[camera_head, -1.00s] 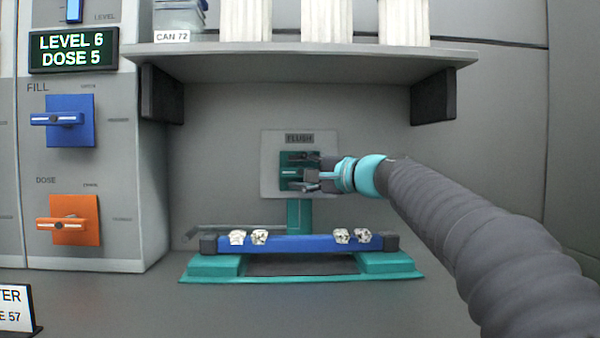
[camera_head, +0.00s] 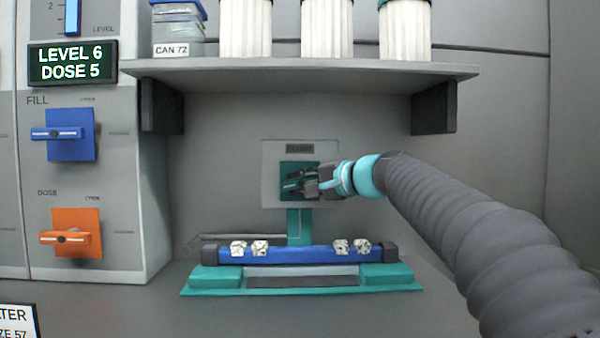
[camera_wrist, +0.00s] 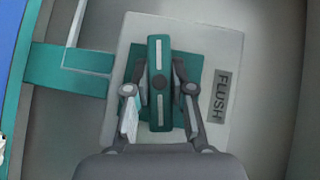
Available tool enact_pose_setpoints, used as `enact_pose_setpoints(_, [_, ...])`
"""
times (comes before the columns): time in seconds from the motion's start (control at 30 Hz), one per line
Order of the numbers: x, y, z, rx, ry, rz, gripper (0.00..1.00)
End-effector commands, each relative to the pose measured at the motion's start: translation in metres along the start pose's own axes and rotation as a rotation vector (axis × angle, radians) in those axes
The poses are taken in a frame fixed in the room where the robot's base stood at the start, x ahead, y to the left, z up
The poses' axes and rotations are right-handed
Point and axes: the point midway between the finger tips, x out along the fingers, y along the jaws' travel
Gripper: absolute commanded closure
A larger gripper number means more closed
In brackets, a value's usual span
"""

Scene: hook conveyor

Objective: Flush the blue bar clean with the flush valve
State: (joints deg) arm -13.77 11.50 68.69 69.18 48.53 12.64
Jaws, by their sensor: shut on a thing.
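The flush valve is a teal handle on a teal square, set in a grey wall plate marked FLUSH (camera_head: 270,180). In the wrist view the valve handle (camera_wrist: 159,55) stands between the two fingers of my gripper (camera_wrist: 159,100), which is shut on it. In the head view my gripper (camera_head: 294,184) is at the valve and partly covers it. The blue bar (camera_head: 300,256) lies level below the valve on a teal stand (camera_head: 215,274), with black end caps. Several whitish speckled lumps (camera_head: 260,247) sit on the bar in two pairs.
A shelf (camera_head: 300,70) with white ribbed canisters (camera_head: 326,28) and a clear jar labelled CAN 72 (camera_head: 178,30) overhangs the valve. A cabinet at left has a blue FILL valve (camera_head: 68,134), an orange DOSE valve (camera_head: 70,238) and a display reading LEVEL 6, DOSE 5 (camera_head: 72,62).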

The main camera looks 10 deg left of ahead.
Motion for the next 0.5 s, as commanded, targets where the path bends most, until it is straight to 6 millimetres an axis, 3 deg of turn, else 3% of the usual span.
enact_pose_setpoints(0.03, [-0.0011,-0.0086,-0.0013,-0.029,0.0,0.029,1.0])
enact_pose_setpoints(0.5, [-0.0003,-0.0064,-0.0005,-0.345,-0.001,0.344,1.0])
